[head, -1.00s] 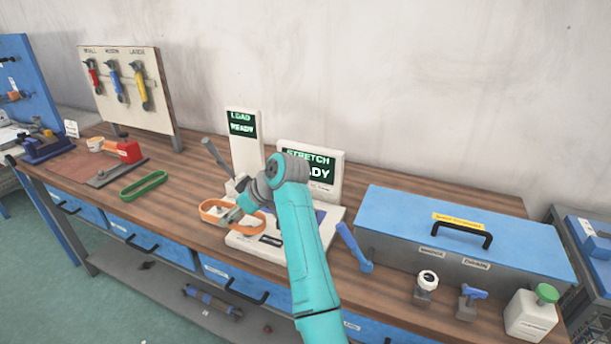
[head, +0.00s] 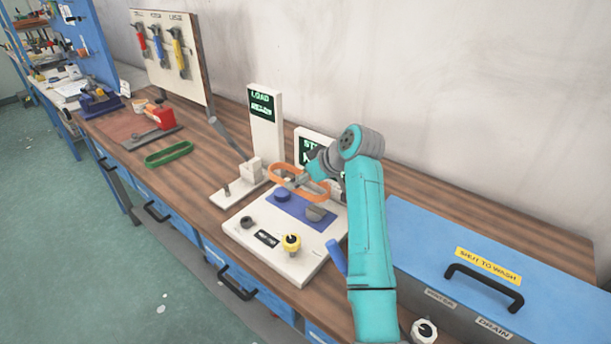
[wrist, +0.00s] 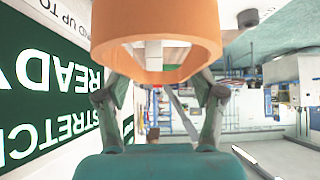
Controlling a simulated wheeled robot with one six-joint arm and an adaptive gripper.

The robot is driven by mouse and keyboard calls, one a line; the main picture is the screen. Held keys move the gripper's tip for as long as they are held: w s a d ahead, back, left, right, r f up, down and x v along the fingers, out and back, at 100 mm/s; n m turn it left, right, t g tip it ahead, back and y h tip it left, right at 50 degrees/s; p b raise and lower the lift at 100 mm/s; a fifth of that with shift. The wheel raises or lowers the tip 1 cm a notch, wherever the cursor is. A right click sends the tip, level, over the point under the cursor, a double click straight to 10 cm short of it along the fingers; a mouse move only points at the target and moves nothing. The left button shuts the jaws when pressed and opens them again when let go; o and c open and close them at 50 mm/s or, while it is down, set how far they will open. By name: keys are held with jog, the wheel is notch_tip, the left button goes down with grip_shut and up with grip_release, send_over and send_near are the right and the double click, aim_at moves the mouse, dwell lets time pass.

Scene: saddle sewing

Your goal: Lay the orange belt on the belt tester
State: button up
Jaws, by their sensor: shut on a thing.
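The orange belt (head: 289,188) is an oval loop in the head view, held above the belt tester. My gripper (head: 303,181) is shut on the belt, and in the wrist view the belt (wrist: 155,22) spans the top between the fingers. The belt tester (head: 268,262) is a white base with a blue pad (head: 300,220). A round blue post (head: 282,196) and a grey half-round post (head: 316,213) stand on the pad, below the belt. My arm partly hides the tester's screen (head: 309,150). The belt's exact height above the posts is unclear.
A green belt (head: 169,154) lies farther left. A blue washing box (head: 470,240) is at right.

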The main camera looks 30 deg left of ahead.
jog(key=shift+d, duration=0.1)
jog(key=shift+f, duration=1.95)
jog(key=shift+f, duration=2.15)
jog(key=o, duration=1.2)
jog(key=shift+o, duration=0.2)
notch_tip(320, 180, up, 10)
